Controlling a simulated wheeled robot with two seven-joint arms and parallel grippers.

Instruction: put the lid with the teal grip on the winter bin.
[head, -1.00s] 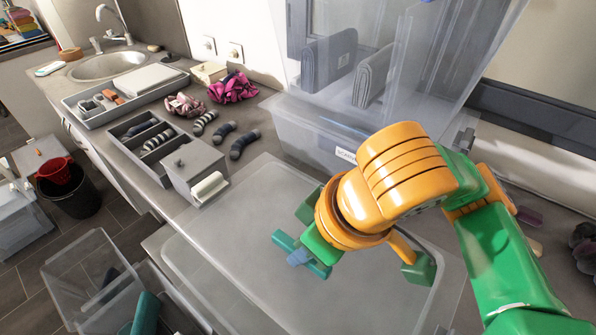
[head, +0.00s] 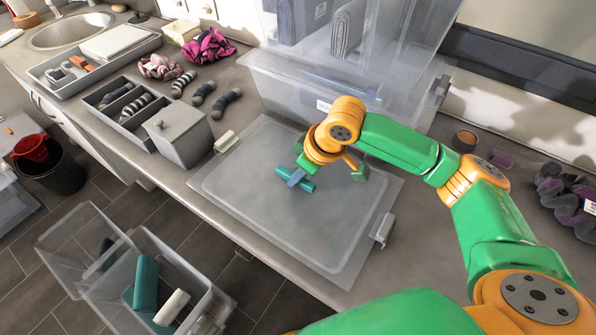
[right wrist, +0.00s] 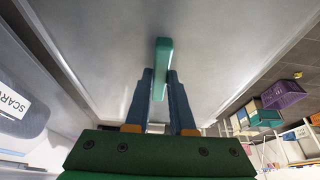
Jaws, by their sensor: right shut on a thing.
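The translucent lid (head: 250,215) is in the middle of the head view, roughly flat, over the worktop near its front edge. Its teal grip (head: 297,177) stands up from its middle. My right gripper (head: 296,178) is shut on that grip; the right wrist view shows its two blue fingers on either side of the teal grip (right wrist: 161,65). Pale latches (head: 383,230) show beside the lid's edges. I cannot tell whether the lid rests on something or hangs just above it. I read no winter label. My left gripper is not in view.
A clear bin labelled as scarves (head: 290,90) stands right behind the lid. A grey box (head: 182,138) and a divided sock tray (head: 125,112) are on its left. An open clear bin (head: 140,265) with teal and white rolls stands low in front.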

